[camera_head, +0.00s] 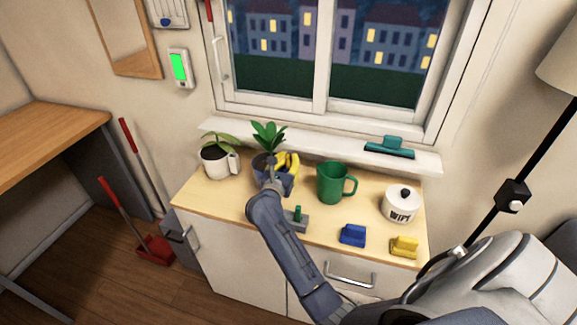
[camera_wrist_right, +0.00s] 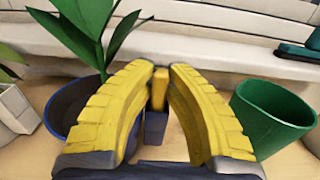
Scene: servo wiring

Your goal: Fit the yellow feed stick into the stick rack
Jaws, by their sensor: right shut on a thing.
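My right gripper (camera_head: 288,161) has yellow fingers and is above the counter, in front of the potted plant at the window. In the right wrist view its fingertips (camera_wrist_right: 160,82) are shut on the yellow feed stick (camera_wrist_right: 160,90), which stands between them. A dark blue-grey piece (camera_wrist_right: 155,127) shows below the stick; I cannot tell whether it is the stick rack or whether the stick touches it. In the head view the stick is hard to separate from the yellow fingers. A grey block with a green upright piece (camera_head: 298,218) sits nearer the counter's front. My left gripper is not in view.
A plant in a dark blue pot (camera_wrist_right: 66,112) is close on the left of the fingers, and a green mug (camera_head: 331,183) on the right. A white-potted plant (camera_head: 216,162), WIPE tub (camera_head: 400,205), blue block (camera_head: 352,235) and yellow block (camera_head: 404,247) are also on the counter (camera_head: 225,197).

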